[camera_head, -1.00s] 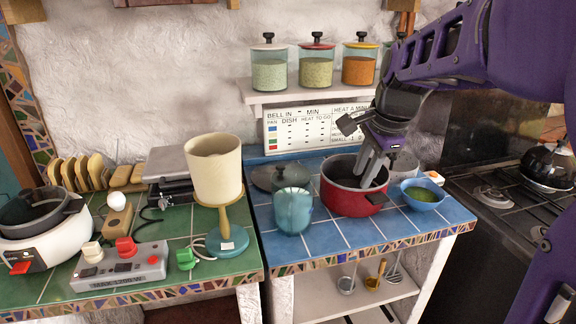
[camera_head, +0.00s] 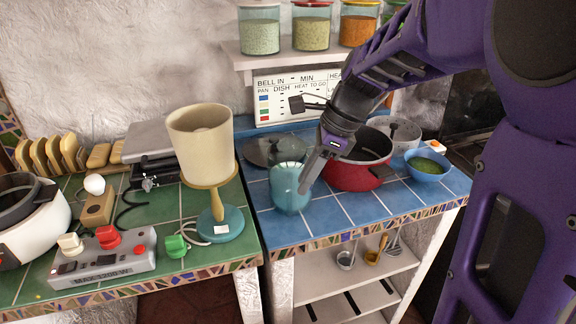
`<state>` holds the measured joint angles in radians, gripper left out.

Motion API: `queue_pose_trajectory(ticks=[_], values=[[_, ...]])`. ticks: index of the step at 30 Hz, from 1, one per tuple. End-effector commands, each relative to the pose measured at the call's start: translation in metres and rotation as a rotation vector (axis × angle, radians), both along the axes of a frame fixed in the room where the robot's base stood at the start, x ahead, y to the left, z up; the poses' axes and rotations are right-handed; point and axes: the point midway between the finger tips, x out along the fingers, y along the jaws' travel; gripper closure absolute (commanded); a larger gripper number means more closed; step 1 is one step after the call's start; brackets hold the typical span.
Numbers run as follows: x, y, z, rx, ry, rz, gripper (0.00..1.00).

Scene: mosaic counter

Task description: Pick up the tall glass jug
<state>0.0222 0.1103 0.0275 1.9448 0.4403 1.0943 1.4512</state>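The tall glass jug (camera_head: 287,193) is a teal, see-through vessel standing upright on the blue tiles, near the middle of the picture. My gripper (camera_head: 306,183) points down at the jug's right side, and its fingers overlap the jug's right edge in the picture. I cannot tell whether a finger is inside the jug, in front of it or touching it. The fingers overlap each other from this angle, so their gap does not show clearly.
A red pot (camera_head: 347,178) stands close to the right of the jug, with a blue bowl (camera_head: 428,170) beyond it. A grey lid (camera_head: 257,152) lies behind the jug. A lamp (camera_head: 202,140) with a cream shade stands to the left. Tiles in front are clear.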

Motion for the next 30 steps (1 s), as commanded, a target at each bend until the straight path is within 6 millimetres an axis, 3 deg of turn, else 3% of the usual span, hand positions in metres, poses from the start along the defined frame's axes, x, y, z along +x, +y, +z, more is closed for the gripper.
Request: queue_pose_trajectory(ticks=[18,27,30], values=[[0.004,0.032,-0.063,-0.001,0.001,0.001,0.71],[0.004,0.034,-0.067,-0.001,-0.002,0.0,0.71],[0.004,0.034,-0.067,-0.001,-0.002,-0.001,0.87]])
